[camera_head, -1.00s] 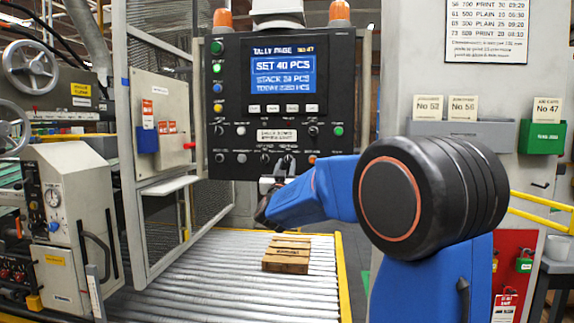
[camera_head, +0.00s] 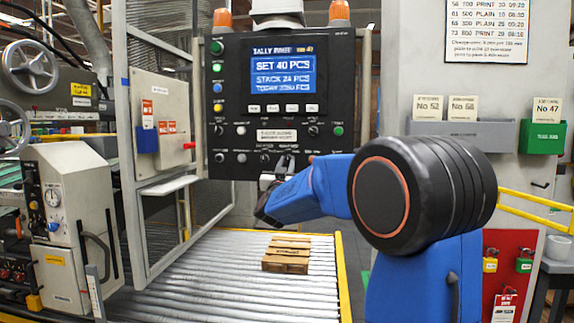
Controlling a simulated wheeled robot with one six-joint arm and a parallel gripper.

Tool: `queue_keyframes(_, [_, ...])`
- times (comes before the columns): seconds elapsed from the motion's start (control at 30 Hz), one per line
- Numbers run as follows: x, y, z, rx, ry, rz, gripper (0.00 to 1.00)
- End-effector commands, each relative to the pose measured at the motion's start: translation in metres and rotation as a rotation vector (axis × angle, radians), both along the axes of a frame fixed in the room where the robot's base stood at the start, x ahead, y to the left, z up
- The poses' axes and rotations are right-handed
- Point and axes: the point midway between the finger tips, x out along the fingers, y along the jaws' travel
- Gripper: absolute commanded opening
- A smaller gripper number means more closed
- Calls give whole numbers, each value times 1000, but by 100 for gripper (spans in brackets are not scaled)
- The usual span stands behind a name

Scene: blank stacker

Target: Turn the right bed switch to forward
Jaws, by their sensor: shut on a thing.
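A black control panel (camera_head: 225,100) with a lit blue screen (camera_head: 284,76) stands above the roller conveyor. Rows of small knobs, buttons and lamps line its left side and lower part. My gripper (camera_head: 283,163) is up against the panel's bottom row, right of centre, with its jaws shut on a small switch knob there. The jaws hide most of this knob, so its setting and its label cannot be read. Another bottom-row knob (camera_head: 241,157) shows to the left of my gripper.
A grey tray (camera_head: 462,133) and a green box (camera_head: 542,136) hang on the wall at right.

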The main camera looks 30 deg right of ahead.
Motion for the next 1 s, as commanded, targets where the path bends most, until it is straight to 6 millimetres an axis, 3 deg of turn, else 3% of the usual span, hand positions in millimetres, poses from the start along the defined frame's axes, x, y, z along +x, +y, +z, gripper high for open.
queue_keyframes(1.0, [3,4,2,565,-412,-1,0])
